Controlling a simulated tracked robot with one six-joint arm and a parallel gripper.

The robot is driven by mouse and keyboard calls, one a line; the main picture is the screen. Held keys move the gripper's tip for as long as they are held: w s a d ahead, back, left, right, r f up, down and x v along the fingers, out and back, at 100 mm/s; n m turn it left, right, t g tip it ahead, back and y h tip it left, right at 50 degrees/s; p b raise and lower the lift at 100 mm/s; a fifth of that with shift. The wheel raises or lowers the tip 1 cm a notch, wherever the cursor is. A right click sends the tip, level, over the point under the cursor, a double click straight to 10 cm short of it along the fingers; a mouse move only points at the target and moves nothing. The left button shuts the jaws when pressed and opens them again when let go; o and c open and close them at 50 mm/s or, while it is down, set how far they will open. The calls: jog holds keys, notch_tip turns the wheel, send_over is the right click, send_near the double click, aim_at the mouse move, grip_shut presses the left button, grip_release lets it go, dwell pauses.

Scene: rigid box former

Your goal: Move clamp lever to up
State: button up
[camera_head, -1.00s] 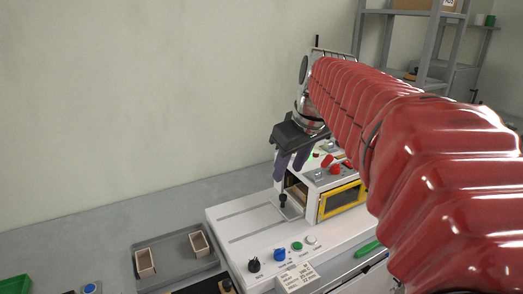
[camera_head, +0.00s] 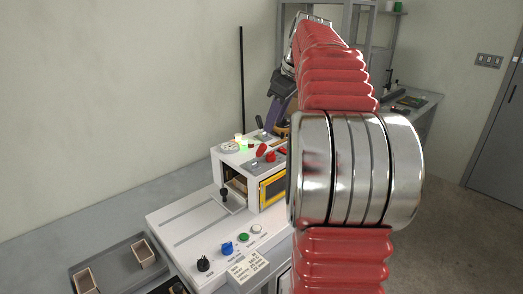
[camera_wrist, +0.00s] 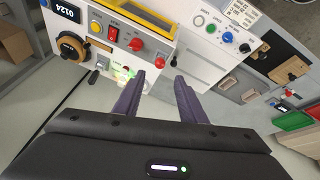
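The white box former (camera_head: 185,215) stands at lower centre in the head view, and its white body also shows in the wrist view (camera_wrist: 215,55). Red-knobbed controls (camera_head: 262,150) sit on its top; the wrist view shows them as red knobs (camera_wrist: 135,44) beside a lit switch. A black-knobbed lever (camera_head: 224,194) stands by the chamber opening. No readable label tells which one is the clamp lever. My gripper (camera_wrist: 160,77) is open and empty, its purple fingers apart above the machine.
A front panel has black, blue, green and white controls (camera_head: 227,248). A grey tray (camera_head: 105,270) with tan boxes lies at lower left. A dark upright pole (camera_head: 242,80) stands behind the machine.

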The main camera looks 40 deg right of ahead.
aim_at(264, 145)
jog(key=x, duration=1.4)
jog(key=shift+c, duration=0.2)
grip_shut()
dwell(0.3)
jog(key=shift+a, duration=0.2)
jog(key=shift+d, duration=0.1)
